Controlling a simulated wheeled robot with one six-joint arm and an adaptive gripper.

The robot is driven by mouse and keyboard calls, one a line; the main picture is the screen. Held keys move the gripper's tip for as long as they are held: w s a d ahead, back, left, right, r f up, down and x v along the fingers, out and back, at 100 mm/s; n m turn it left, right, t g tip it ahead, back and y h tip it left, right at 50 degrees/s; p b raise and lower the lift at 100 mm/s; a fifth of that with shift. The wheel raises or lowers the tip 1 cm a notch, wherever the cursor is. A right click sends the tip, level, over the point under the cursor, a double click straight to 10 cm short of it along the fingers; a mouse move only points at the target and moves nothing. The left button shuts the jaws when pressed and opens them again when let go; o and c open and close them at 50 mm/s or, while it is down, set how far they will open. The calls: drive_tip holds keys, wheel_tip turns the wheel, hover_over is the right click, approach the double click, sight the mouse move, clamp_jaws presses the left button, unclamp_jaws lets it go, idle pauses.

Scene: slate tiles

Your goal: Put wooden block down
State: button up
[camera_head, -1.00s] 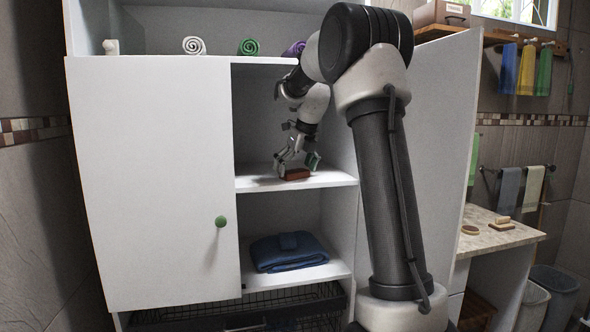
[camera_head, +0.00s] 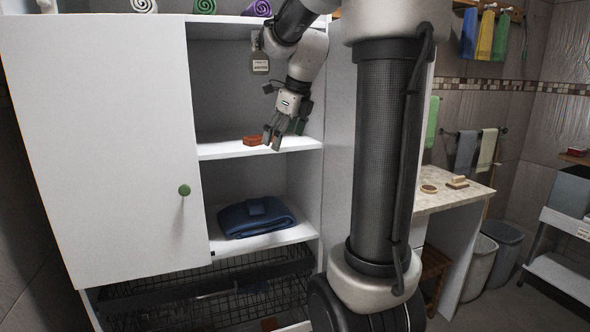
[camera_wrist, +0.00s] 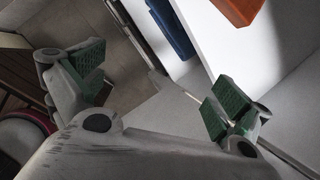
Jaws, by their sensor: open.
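The wooden block (camera_head: 252,140), reddish-brown, lies on the middle shelf (camera_head: 228,150) of the white cabinet in the head view. Its lower part also shows at the top edge of the wrist view (camera_wrist: 238,8), resting on the white shelf surface. My gripper (camera_head: 272,138) is open and empty, just right of the block at the shelf's front edge. In the wrist view its two green-padded fingers (camera_wrist: 155,85) stand wide apart with nothing between them, and the block is clear of them.
A white cabinet door (camera_head: 110,150) with a green knob (camera_head: 184,190) is on the left. A folded blue towel (camera_head: 256,217) lies on the shelf below, above a black wire basket (camera_head: 210,290). A counter (camera_head: 450,193) with small items stands at right.

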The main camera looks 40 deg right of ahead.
drive_tip(key=s+a+f+n, duration=0.2)
drive_tip(key=s+a+n, duration=0.1)
drive_tip(key=s+n, duration=0.4)
drive_tip(key=s+a+f+n, duration=0.2)
drive_tip(key=s+n, duration=0.6)
drive_tip(key=n, duration=0.5)
drive_tip(key=s+a+f+n, duration=0.3)
drive_tip(key=s+n, duration=0.4)
drive_tip(key=n, duration=0.4)
drive_tip(key=shift+s+a, duration=0.4)
drive_tip(key=shift+a, duration=0.35)
